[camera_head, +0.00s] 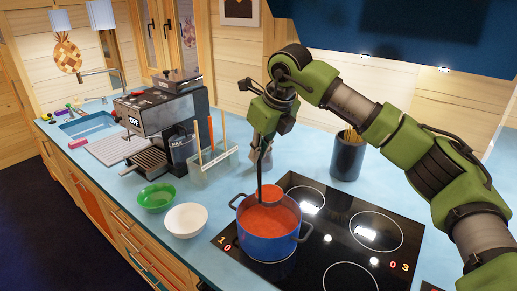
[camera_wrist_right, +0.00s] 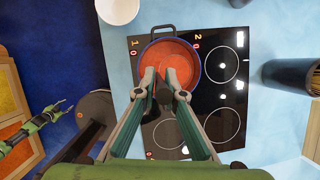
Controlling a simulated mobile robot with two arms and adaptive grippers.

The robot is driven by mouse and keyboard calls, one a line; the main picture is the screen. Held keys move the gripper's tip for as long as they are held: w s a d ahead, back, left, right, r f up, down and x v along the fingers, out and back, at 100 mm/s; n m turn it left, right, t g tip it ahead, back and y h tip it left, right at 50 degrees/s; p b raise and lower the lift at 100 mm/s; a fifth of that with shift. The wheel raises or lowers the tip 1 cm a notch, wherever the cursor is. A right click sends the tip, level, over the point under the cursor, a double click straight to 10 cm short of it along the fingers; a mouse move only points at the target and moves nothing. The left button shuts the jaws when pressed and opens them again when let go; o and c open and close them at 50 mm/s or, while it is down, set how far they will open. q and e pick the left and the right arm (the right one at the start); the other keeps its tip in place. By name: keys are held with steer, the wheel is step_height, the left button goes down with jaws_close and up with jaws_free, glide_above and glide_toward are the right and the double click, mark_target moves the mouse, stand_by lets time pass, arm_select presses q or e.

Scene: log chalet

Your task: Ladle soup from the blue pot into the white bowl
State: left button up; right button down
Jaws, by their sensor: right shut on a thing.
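The blue pot (camera_head: 268,246) stands on the hob and holds red-orange soup (camera_head: 277,219). The white bowl (camera_head: 186,220) stands on the counter left of the pot; its edge shows at the top of the right wrist view (camera_wrist_right: 118,10). My right gripper (camera_head: 263,147) is above the pot, shut on the upright handle of the ladle (camera_head: 260,178). The ladle's head is over the pot and looks red with soup; whether it touches the soup surface is unclear. In the right wrist view, the fingers hide part of the pot. My left gripper (camera_wrist_right: 58,112) shows small there, at the left, away from the pot.
A green bowl (camera_head: 156,198) stands beside the white bowl. Behind are a utensil holder (camera_head: 213,163) and a coffee machine (camera_head: 160,115). A dark canister (camera_head: 347,156) stands right of the pot. The black hob (camera_head: 345,228) is otherwise clear.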

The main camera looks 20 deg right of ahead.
steer(key=b, duration=0.2)
glide_above(260, 184)
steer(key=f, duration=0.4)
steer(key=shift+w+a, duration=0.15)
steer(key=shift+w, duration=0.05)
arm_select(q)
step_height(260, 184, down, 11)
steer(key=s+b, duration=0.1)
steer(key=b, duration=0.7)
steer(key=shift+d, duration=0.3)
arm_select(e)
step_height(260, 184, down, 10)
steer(key=shift+f, duration=0.25)
arm_select(q)
steer(key=shift+s+r, duration=0.15)
steer(key=shift+s, duration=0.05)
arm_select(e)
steer(key=shift+r, duration=0.15)
